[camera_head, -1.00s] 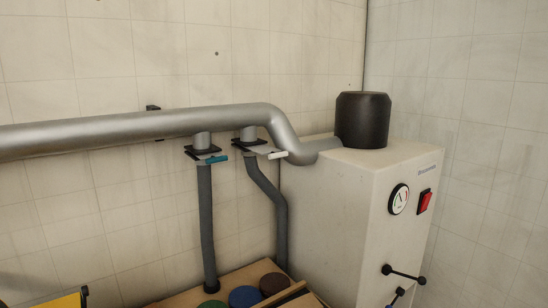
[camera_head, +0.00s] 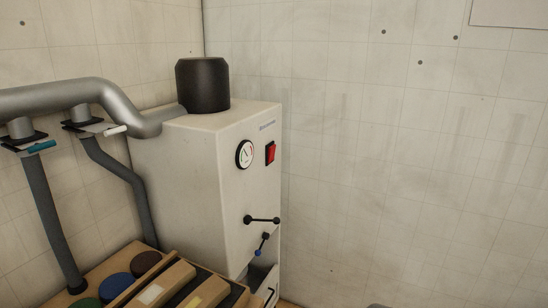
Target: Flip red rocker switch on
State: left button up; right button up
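The red rocker switch (camera_head: 270,153) is on the front face of the white machine cabinet (camera_head: 180,165), right of a round dial gauge (camera_head: 244,154). It looks small here, and I cannot tell which way it is tipped. Neither of my grippers shows in the view.
Black-knobbed levers (camera_head: 262,219) stick out below the gauge. A wooden bench (camera_head: 150,284) with coloured discs stands at lower left. Bare tiled wall (camera_head: 400,170) fills the right.

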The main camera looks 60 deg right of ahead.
aim_at(272, 152)
jog(key=k+z, duration=0.35)
jog(key=k+l+z, duration=0.1)
jog(key=z, duration=0.3)
jog(key=j+z, duration=0.3)
jog(key=z, duration=0.2)
jog(key=k+j+z, duration=0.1)
jog(key=j+z, duration=0.15)
jog(key=z, duration=0.25)
jog(key=i+l, duration=0.4)
jog(key=i+l+z, duration=0.1)
jog(key=i+l, duration=0.25)
jog(key=i, duration=0.25)
jog(key=i+l+z, duration=0.1)
jog(key=i+l, duration=0.25)
jog(key=i, duration=0.2)
jog(key=i+l, duration=0.35)
jog(key=i, duration=0.2)
